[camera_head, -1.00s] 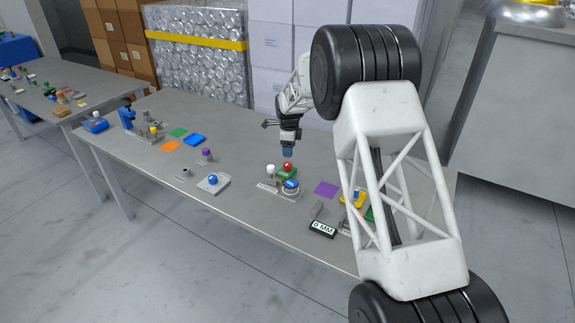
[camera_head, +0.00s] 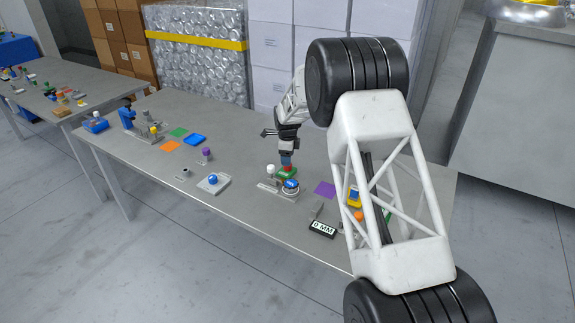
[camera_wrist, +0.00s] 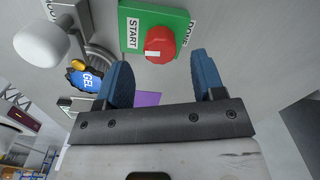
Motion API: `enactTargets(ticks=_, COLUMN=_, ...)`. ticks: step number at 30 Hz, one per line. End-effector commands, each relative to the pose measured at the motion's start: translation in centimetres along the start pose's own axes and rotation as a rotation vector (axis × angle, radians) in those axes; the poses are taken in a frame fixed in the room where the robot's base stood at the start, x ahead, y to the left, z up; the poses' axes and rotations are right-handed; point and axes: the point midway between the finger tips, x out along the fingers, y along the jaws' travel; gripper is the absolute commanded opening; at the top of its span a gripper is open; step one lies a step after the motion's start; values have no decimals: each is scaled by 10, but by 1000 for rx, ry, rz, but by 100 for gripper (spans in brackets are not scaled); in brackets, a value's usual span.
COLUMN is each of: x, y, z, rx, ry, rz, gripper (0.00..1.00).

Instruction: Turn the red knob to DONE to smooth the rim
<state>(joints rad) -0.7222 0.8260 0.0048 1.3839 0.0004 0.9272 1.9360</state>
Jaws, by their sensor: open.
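The red knob (camera_wrist: 160,44) sits on a green box (camera_wrist: 181,17) with a START label on one side and a DONE label on the other. A white mark on the knob shows near its lower edge in the wrist view. In the head view the knob (camera_head: 288,168) is partly hidden by my gripper (camera_head: 286,160), which is right above it. In the wrist view my gripper (camera_wrist: 162,75) is open, its blue fingertips apart on either side below the knob, with nothing between them.
A white ball-topped lever (camera_wrist: 42,42) stands left of the green box. A blue-topped round device (camera_head: 290,187) is just in front. A purple mat (camera_head: 325,189) and a "0 MM" display (camera_head: 322,228) lie to the right.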

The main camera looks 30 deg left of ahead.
Motion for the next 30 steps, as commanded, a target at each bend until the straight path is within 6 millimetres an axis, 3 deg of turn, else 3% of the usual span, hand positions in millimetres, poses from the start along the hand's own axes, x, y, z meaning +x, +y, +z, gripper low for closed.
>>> enactTargets(ticks=9, x=33, y=0, z=0, rx=0, ry=0, rz=1, gripper=63)
enactTargets(ticks=22, x=40, y=0, z=0, rx=0, ry=0, rz=0, gripper=63)
enactTargets(ticks=30, x=39, y=0, z=0, rx=0, ry=0, rz=0, gripper=23)
